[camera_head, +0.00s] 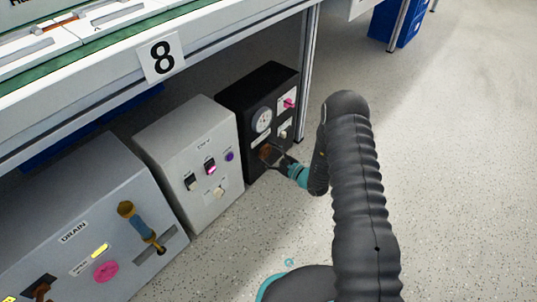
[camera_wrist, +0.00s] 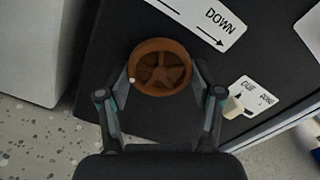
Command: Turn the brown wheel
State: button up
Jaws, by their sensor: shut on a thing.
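The brown wheel (camera_wrist: 160,66) is a round spoked knob on the front of a black box. In the wrist view it sits at the upper middle, with a small pale dot on its left rim. My gripper (camera_wrist: 162,82) has one finger on each side of the wheel's lower half and is shut on it. In the head view the wheel (camera_head: 267,153) shows low on the black box (camera_head: 262,90), partly hidden by my gripper (camera_head: 276,158), which reaches in from the right.
A white label with "DOWN" and an arrow (camera_wrist: 217,22) sits above the wheel. A small cream switch (camera_wrist: 236,106) is to its right. Left of the black box stand a light grey box (camera_head: 190,150) and a "DRAIN" box (camera_head: 80,235). A table leg (camera_head: 308,75) stands close by. The floor at right is clear.

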dwell(0.3)
jog(key=o, duration=1.1)
jog(key=shift+o, duration=0.2)
jog(key=v, duration=1.2)
